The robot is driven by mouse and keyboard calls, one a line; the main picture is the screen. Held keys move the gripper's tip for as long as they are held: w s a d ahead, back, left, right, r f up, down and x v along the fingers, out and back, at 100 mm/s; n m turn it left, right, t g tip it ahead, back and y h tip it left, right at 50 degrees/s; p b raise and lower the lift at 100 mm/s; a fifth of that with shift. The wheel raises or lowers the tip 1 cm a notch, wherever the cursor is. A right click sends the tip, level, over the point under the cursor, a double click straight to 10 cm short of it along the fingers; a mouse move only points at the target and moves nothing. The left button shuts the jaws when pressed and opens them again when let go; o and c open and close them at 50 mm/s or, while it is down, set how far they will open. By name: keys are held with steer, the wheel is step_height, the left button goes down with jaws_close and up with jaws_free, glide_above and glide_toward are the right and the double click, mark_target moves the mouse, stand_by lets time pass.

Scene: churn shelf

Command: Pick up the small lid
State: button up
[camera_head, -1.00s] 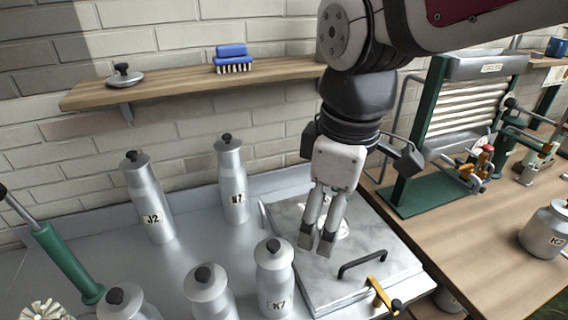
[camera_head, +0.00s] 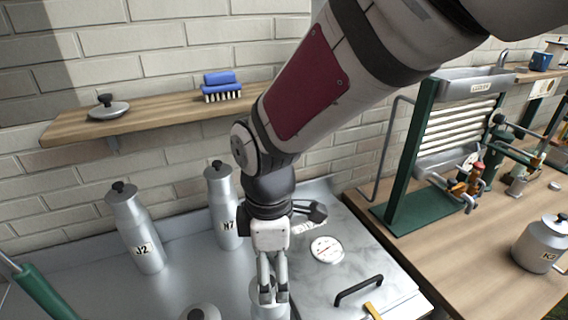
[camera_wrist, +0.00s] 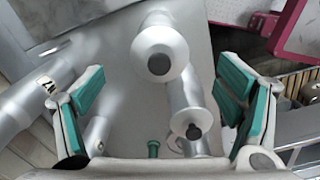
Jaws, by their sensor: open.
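A lone grey lid with a black knob (camera_head: 107,108) lies on the wooden wall shelf, far from my gripper. Small black-knobbed lids also cap the metal bottles; the frames do not settle which lid is the small one. My gripper (camera_head: 272,297) points down over a front bottle, hiding most of it in the head view. In the wrist view, my gripper (camera_wrist: 163,88) has its fingers wide apart. A capped bottle (camera_wrist: 160,48) shows between them, its dark knob facing the camera, and a second capped bottle (camera_wrist: 188,100) is close by. Nothing is held.
Bottle J2 (camera_head: 136,230) and bottle N7 (camera_head: 222,205) stand upright behind. A marble-topped box (camera_head: 358,246) with a black handle and a dial (camera_head: 327,250) is at right. A green-framed rack (camera_head: 410,165) and a metal pot (camera_head: 543,243) stand on the wooden bench. A blue brush (camera_head: 221,87) is on the shelf.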

steer(key=shift+a+f+p, duration=0.2)
steer(key=shift+f+p, duration=0.05)
steer(key=shift+f, duration=1.05)
steer(key=shift+a+f+p, duration=0.15)
steer(key=shift+f+p, duration=0.1)
steer(key=shift+f, duration=1.05)
steer(key=shift+c, duration=0.2)
steer(key=c, duration=1.4)
steer(key=shift+s+d+f, duration=0.1)
